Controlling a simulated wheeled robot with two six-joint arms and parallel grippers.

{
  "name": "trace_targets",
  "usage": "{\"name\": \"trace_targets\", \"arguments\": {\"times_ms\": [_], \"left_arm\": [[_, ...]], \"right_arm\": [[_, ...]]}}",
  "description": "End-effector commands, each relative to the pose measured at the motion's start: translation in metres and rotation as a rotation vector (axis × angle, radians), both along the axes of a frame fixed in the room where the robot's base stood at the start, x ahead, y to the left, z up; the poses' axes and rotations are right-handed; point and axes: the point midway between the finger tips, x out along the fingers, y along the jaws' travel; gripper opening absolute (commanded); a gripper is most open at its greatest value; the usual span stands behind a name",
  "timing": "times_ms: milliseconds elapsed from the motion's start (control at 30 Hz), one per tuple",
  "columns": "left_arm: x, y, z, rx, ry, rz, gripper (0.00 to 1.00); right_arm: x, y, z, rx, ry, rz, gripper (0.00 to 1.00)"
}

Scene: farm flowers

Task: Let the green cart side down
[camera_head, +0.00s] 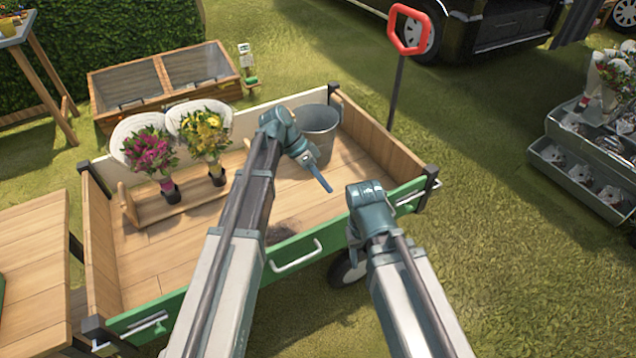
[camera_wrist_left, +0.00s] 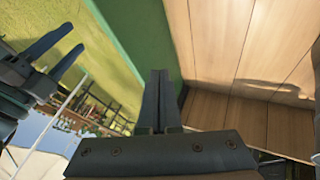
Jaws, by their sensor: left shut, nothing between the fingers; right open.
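The green cart side (camera_head: 330,236) stands upright along the near edge of the wooden cart, between dark corner posts. It has a white handle (camera_head: 297,257) in the middle, a metal latch (camera_head: 146,326) at its left end and another latch (camera_head: 412,197) at its right end. My left gripper (camera_head: 327,187) is shut and empty above the cart bed, inside the green side. In the left wrist view its fingers (camera_wrist_left: 160,76) point along the inner face of the green side (camera_wrist_left: 140,42). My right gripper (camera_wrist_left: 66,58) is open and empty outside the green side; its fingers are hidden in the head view.
Inside the cart are a metal bucket (camera_head: 318,133) and a wooden rack (camera_head: 150,208) with a pink bouquet (camera_head: 150,152) and a yellow bouquet (camera_head: 206,134). A wooden table (camera_head: 30,250) stands close on the left. Open grass (camera_head: 500,270) lies to the right.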

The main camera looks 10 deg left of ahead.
Motion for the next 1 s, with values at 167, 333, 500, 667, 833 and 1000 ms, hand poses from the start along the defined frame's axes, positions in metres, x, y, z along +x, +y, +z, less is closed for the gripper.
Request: {"name": "trace_targets", "arguments": {"times_ms": [167,333,500,667,833,1000], "left_arm": [[-0.006,-0.018,-0.031,0.000,0.001,-0.002,0.00],[-0.026,-0.032,-0.026,0.000,-0.001,-0.001,0.00],[-0.036,-0.041,-0.026,0.000,0.001,-0.001,0.00],[-0.038,-0.043,-0.026,0.000,0.000,0.000,0.00],[-0.038,-0.043,-0.026,0.000,0.000,0.000,0.00],[-0.039,-0.043,-0.026,0.002,-0.002,0.000,0.00]], "right_arm": [[0.000,0.000,-0.031,0.000,0.000,0.000,0.50],[0.000,0.000,-0.026,0.000,0.000,0.000,0.50],[0.000,0.000,-0.026,0.000,0.000,0.000,0.50],[0.000,0.000,-0.026,0.000,0.000,0.000,0.50],[0.000,0.000,-0.026,0.000,0.000,0.000,0.50],[0.000,0.000,-0.026,0.000,0.000,0.000,0.50]]}}
